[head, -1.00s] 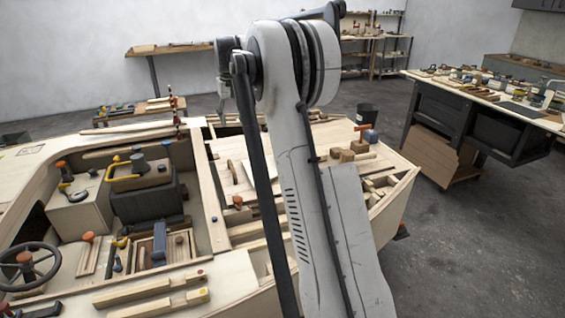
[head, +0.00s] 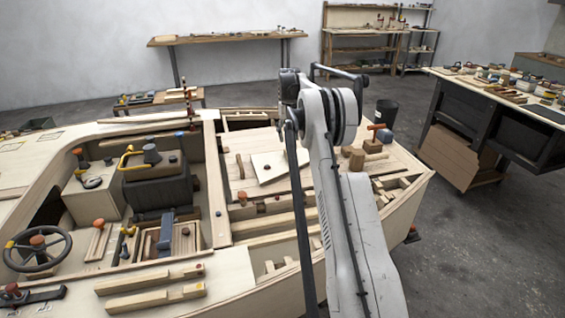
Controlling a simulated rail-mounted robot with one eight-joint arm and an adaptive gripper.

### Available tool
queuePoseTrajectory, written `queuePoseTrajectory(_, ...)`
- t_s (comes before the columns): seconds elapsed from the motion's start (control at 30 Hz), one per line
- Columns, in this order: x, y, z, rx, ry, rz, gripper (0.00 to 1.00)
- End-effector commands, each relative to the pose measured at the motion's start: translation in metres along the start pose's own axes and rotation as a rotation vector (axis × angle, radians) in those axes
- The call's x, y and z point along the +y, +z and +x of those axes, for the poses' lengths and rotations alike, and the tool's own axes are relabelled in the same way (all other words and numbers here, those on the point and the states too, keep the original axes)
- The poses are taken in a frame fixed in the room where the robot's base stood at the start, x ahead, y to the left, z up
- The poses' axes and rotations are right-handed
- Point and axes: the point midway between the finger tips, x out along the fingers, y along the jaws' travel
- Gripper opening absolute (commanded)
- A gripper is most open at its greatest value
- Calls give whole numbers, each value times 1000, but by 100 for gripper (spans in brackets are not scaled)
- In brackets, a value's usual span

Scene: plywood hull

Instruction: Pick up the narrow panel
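Several flat wooden pieces lie on the plywood hull (head: 240,278), and I cannot tell for sure which is the narrow panel. A long narrow board (head: 216,190) runs front to back between the cockpit and that deck. A thin strip (head: 145,119) lies along the far edge. My arm rises in front of the hull's right part. My gripper does not show; the arm hides the area behind it.
A steering wheel (head: 38,250) and a dark seat-like box (head: 158,188) stand in the cockpit. Two wooden bars (head: 150,280) lie on the near deck. A workbench (head: 490,110) with clutter stands at right. A black bin (head: 386,112) stands behind.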

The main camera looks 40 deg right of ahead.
Motion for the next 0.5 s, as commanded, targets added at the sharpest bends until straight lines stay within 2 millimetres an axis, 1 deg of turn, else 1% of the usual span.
queuePoseTrajectory(0.03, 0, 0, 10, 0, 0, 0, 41)
queuePoseTrajectory(0.13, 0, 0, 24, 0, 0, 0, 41)
queuePoseTrajectory(0.23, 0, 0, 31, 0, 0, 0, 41)
queuePoseTrajectory(0.43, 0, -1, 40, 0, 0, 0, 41)
queuePoseTrajectory(0.5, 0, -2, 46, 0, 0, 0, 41)
